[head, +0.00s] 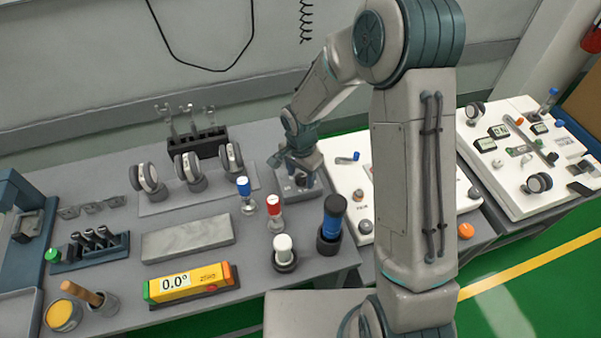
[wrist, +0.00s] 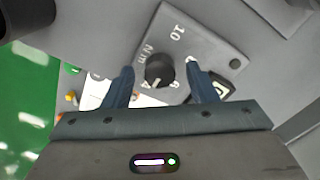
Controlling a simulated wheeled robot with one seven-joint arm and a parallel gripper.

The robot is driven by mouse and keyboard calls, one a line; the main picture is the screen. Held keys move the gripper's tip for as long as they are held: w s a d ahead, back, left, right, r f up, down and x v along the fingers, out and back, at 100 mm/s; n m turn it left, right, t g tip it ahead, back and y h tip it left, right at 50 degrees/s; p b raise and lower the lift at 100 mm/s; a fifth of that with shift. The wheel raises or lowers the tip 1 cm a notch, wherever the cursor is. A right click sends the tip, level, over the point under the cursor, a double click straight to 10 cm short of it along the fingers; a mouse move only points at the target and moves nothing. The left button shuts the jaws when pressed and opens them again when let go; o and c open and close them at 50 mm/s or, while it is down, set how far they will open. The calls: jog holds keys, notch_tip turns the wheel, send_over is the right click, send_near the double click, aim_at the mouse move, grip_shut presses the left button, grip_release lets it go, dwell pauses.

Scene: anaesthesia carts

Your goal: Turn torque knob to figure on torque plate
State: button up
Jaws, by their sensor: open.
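The torque plate (wrist: 205,45) is a grey slab with white figures. I can read "10" and "N·m"; marks nearer my fingers are partly hidden. The black round torque knob (wrist: 158,72) sits on it, with a small pale mark at its lower edge; where it points is unclear. My gripper (wrist: 161,68) is open, with one blue finger on each side of the knob and gaps visible. In the head view my gripper (head: 301,160) is over the plate (head: 284,187) at the bench's right end, partly hiding the knob.
A blue-topped stamp (head: 244,187) and a red-topped one (head: 274,205) stand left of the plate. Rollers (head: 188,168) and a tool rack (head: 198,143) are behind. A white panel (head: 345,175) with small parts lies right. A yellow level (head: 190,284) lies in front.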

jog(key=c, duration=1)
